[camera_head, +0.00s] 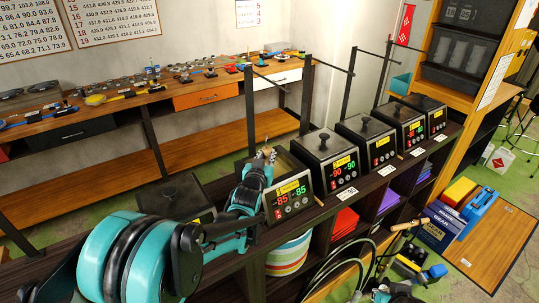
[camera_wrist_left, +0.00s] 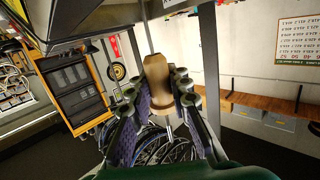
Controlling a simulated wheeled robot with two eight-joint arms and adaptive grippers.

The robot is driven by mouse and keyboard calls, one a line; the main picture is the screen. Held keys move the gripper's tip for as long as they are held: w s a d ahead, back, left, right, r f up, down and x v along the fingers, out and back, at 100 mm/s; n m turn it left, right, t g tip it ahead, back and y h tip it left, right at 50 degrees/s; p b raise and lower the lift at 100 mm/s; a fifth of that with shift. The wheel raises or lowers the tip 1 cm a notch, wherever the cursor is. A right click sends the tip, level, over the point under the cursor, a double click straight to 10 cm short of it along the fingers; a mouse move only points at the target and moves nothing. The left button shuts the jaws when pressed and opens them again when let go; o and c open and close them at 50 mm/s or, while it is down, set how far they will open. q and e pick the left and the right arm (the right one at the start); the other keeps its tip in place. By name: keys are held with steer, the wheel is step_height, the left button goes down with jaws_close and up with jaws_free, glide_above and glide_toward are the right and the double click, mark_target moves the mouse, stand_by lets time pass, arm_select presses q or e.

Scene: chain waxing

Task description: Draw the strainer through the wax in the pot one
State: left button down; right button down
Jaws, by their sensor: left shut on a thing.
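My left gripper (camera_head: 264,160) is over the near pot (camera_head: 290,198), whose display shows red and green 85 readings. In the left wrist view, the gripper (camera_wrist_left: 160,108) is shut on a wooden handle (camera_wrist_left: 157,75), taken as the strainer's. A small wooden tip of the strainer (camera_head: 267,152) shows above the fingers in the head view. My arm and gripper hide part of the pot's opening, so the wax and strainer basket cannot be made out. Dark and teal parts at the lower right may be my right arm; its fingers are unclear.
Several lidded pots, one (camera_head: 325,158) close by, stand in a row on the dark shelf. Thin posts (camera_head: 306,95) rise behind the pots. A wooden workbench (camera_head: 120,97) with tools runs along the wall.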

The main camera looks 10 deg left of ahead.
arm_select(q)
steer(key=shift+w+d, duration=1.05)
steer(key=shift+r, duration=0.1)
step_height(320, 180, up, 12)
steer(key=p, duration=0.8)
stand_by(0.6)
